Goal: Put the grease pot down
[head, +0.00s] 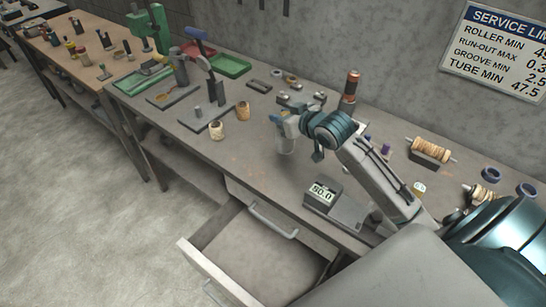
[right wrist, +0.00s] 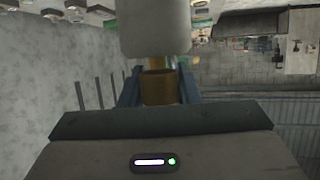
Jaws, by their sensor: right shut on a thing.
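My right gripper (head: 281,121) is over the middle of the bench, its blue fingers shut on what I take to be the grease pot. My left gripper is out of view.
An open drawer (head: 205,260) juts out below. Bare bench (head: 255,165) lies front-left of the pot.

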